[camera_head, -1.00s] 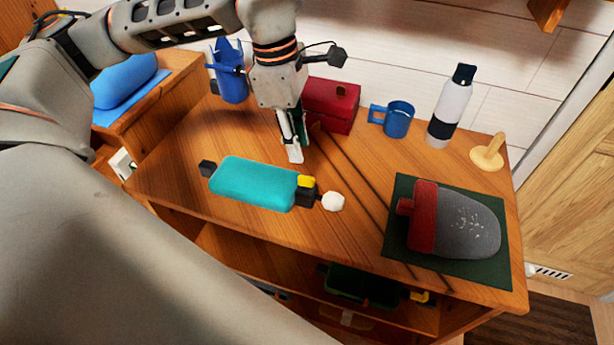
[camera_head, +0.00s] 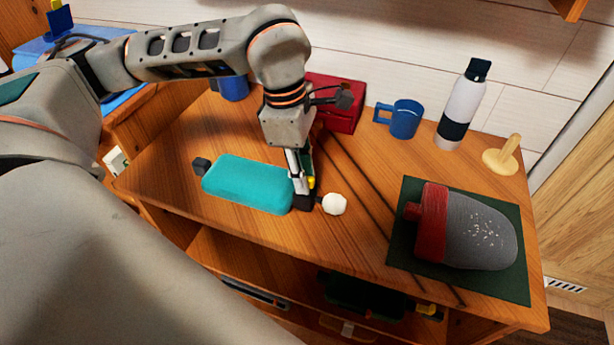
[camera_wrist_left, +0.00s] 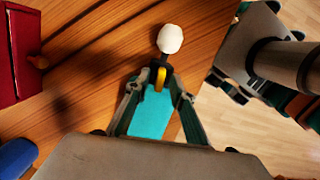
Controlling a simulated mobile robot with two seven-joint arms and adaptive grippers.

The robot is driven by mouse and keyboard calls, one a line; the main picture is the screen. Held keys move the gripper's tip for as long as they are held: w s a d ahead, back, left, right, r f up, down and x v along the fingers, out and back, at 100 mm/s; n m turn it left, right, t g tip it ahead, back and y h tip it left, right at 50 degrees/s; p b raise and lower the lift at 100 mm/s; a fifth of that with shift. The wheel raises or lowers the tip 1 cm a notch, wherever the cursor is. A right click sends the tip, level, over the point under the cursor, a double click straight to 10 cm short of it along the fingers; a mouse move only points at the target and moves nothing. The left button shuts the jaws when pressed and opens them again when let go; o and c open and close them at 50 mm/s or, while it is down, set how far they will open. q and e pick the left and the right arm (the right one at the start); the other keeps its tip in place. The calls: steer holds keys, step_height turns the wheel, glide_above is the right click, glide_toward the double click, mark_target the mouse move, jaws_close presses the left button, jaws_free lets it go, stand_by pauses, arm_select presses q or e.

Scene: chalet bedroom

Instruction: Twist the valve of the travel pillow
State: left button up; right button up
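The travel pillow (camera_head: 247,184) appears to be the teal, rounded body lying on the wooden table. A dark block with a yellow piece (camera_wrist_left: 161,77) and a white rounded knob (camera_head: 334,204) are at its right end. The knob also shows in the left wrist view (camera_wrist_left: 170,39). My left gripper (camera_head: 303,192) points down at the pillow's right end. In the left wrist view its fingers (camera_wrist_left: 157,88) stand apart, on either side of the teal end and near the yellow piece. Contact is unclear. The white knob lies beyond the fingertips. My right gripper is not in view.
A red box (camera_head: 343,112), blue mug (camera_head: 405,119), white bottle (camera_head: 461,105) and wooden stand (camera_head: 502,158) are along the back. A grey and red object (camera_head: 472,229) lies on a dark green mat (camera_head: 402,248) at right. Items sit on the shelf below.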

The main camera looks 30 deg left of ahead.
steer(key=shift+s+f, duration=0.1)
arm_select(q)
jaws_close()
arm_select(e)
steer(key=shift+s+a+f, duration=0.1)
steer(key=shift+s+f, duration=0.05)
